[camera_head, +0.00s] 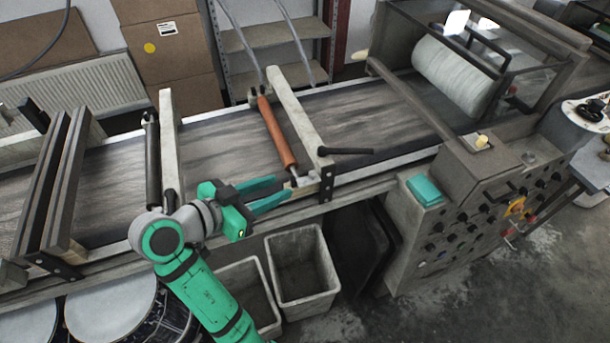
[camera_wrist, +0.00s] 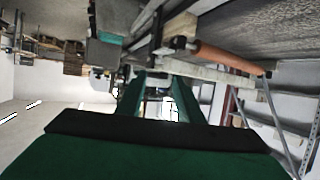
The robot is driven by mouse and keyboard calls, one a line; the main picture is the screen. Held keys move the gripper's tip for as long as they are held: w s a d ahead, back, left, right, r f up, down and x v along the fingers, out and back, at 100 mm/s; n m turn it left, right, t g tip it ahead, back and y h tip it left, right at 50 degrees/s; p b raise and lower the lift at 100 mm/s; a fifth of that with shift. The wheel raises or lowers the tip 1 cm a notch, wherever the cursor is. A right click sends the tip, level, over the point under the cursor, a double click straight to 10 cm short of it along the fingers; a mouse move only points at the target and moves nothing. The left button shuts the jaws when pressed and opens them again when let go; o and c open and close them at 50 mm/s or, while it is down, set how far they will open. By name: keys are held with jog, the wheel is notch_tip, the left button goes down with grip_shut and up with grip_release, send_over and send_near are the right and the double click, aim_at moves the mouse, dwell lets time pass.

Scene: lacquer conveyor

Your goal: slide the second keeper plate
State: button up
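An orange-brown roller (camera_head: 276,132) lies across the belt beside a pale crossbar (camera_head: 297,115). At its near end is a small pale metal fitting (camera_head: 304,179), probably a keeper plate; its exact outline is too small to tell. My gripper (camera_head: 287,187) is at the near rail, just left of this fitting, with its teal fingers apart. I cannot tell whether they touch it. In the wrist view my gripper (camera_wrist: 159,78) also shows spread fingers, with the roller (camera_wrist: 228,58) to the upper right. A dark roller (camera_head: 153,160) lies farther left; its near end is hidden by my arm.
A black lever (camera_head: 346,151) sticks out right of the fitting. The crossbar's dark bracket (camera_head: 326,182) stands close to my gripper. Grey bins (camera_head: 301,272) stand below the rail. A control cabinet (camera_head: 470,205) is at the right.

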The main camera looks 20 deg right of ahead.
aim_at(312, 174)
jog(key=x, duration=1)
jog(key=shift+w+d, duration=0.1)
jog(key=shift+d, duration=0.2)
grip_shut()
